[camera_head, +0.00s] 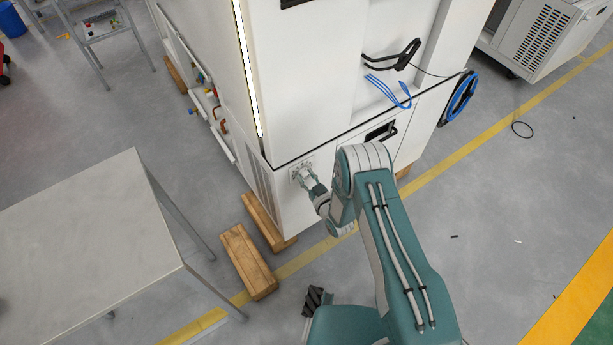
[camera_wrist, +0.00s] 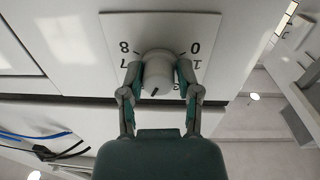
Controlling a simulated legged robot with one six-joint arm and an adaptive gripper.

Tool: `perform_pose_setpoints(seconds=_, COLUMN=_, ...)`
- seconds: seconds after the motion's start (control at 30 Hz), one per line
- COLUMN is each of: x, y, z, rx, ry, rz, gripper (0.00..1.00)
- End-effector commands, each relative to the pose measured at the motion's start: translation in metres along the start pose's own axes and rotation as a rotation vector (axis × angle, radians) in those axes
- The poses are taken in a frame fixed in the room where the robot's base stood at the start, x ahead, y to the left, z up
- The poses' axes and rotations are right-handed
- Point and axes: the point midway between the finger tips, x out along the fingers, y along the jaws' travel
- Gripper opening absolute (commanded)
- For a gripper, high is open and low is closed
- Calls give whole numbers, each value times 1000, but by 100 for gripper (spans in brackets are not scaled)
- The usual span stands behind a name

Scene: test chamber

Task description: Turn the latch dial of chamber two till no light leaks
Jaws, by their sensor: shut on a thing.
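The white chamber (camera_head: 300,70) stands upper middle in the head view. A bright light strip (camera_head: 247,70) runs down its left front edge; part of it also shows at the top right of the wrist view (camera_wrist: 291,9). The latch dial is a grey round knob (camera_wrist: 157,74) on a white plate (camera_wrist: 120,28) with numbers, upside down in the wrist view; 8, 7, 0 and 1 are readable, others are hidden by the fingers. A dark mark shows on the knob's lower rim. My gripper (camera_wrist: 160,80) is shut on the knob, a finger on each side; it also shows in the head view (camera_head: 312,183).
A grey table (camera_head: 90,235) stands at the left. Wooden blocks (camera_head: 248,262) lie on the floor by the chamber's base. Black and blue cables (camera_head: 392,90) hang on the chamber's right side. The floor at right is mostly clear.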

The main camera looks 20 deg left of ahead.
Motion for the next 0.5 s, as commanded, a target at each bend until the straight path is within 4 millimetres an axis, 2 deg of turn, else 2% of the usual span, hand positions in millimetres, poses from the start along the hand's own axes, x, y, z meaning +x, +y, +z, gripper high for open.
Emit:
perform_pose_setpoints(seconds=0.17, x=2, y=2, z=-1, rx=22, ry=2, rz=5, gripper=0)
perform_pose_setpoints(seconds=0.5, x=3, y=3, z=-3, rx=289, ry=-7, rz=6, gripper=0)
